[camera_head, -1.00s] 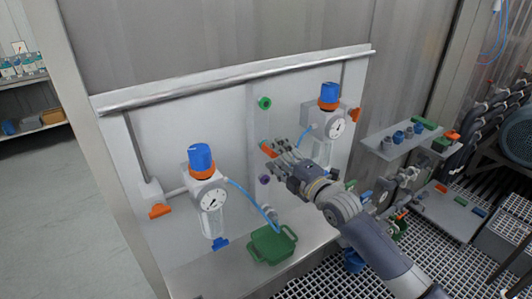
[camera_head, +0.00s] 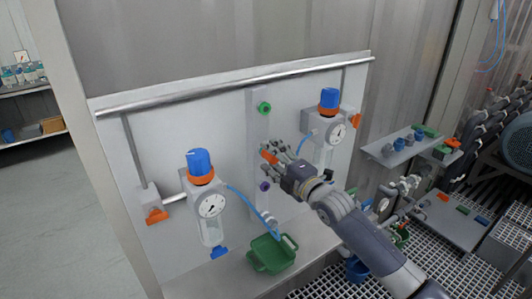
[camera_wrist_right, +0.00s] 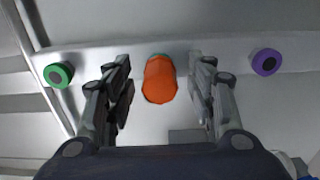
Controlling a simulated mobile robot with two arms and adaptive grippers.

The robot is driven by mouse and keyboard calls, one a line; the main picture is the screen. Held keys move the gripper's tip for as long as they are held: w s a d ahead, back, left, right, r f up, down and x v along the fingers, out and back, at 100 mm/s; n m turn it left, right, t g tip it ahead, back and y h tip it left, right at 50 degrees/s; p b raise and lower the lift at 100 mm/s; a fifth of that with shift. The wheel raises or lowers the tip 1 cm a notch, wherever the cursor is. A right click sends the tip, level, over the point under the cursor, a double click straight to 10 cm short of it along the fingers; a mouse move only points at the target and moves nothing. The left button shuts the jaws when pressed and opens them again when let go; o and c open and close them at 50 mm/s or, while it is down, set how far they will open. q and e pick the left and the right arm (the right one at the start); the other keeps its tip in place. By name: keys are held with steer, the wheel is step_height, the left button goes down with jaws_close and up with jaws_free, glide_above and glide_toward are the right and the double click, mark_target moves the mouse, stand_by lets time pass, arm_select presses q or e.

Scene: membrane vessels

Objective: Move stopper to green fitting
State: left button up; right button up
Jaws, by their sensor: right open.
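The orange stopper (camera_head: 269,157) sits on the upright strip of the wall panel, between the green fitting (camera_head: 264,108) above and the purple fitting (camera_head: 265,186) below. In the right wrist view the stopper (camera_wrist_right: 159,84) points toward the camera, with a sliver of teal behind its upper edge. The green fitting (camera_wrist_right: 58,75) is at left there and the purple fitting (camera_wrist_right: 266,62) at right. My right gripper (camera_head: 275,153) is open at the stopper, its fingers on either side with gaps visible in the wrist view (camera_wrist_right: 160,65). My left gripper is out of view.
Two gauge units with blue knobs (camera_head: 199,162) (camera_head: 329,98) flank the strip. A green tray (camera_head: 271,254) sits on the ledge below, and a blue hose (camera_head: 246,202) hangs above it. A shelf (camera_head: 384,157) with fittings is at right.

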mark_target(276, 160)
steer(key=shift+c, duration=0.2)
stand_by(0.5)
jaws_close()
steer(key=shift+s+d+f+p, duration=0.1)
steer(key=shift+f+p, duration=0.05)
steer(key=shift+p, duration=0.2)
steer(key=shift+r+p+v, duration=0.25)
steer(key=shift+p+v, duration=0.15)
steer(key=shift+v, duration=0.65)
steer(key=shift+s+d+f, duration=0.1)
steer(key=shift+s+d, duration=0.05)
steer(key=shift+s+p, duration=0.1)
steer(key=shift+p, duration=0.2)
steer(key=shift+p+v, duration=0.8)
steer(key=shift+v, duration=0.75)
